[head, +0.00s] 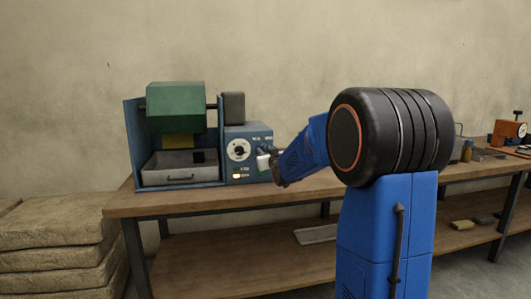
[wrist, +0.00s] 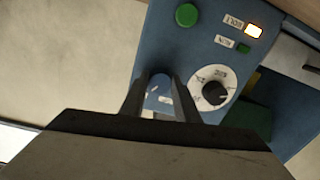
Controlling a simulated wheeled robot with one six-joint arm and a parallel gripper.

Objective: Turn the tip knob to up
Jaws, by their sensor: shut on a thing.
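The machine's blue control panel (head: 258,134) stands at the right side of the machine on the bench. My gripper (head: 273,166) reaches it from the right. In the wrist view my gripper (wrist: 159,103) has its fingers closed around a blue-grey rounded piece (wrist: 160,92) with a white mark, which I take to be the tip knob. Its label and exact setting are not readable. A black knob on a white dial (wrist: 214,93) sits beside the right finger, apart from it; the dial also shows in the head view (head: 239,150).
A green button (wrist: 186,15), a lit lamp (wrist: 254,30) and a dark green lamp (wrist: 243,48) are on the panel. A green faceted drum (head: 176,107) hangs above a grey tray (head: 180,179). Sacks (head: 60,240) lie left of the bench. Wall space above is clear.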

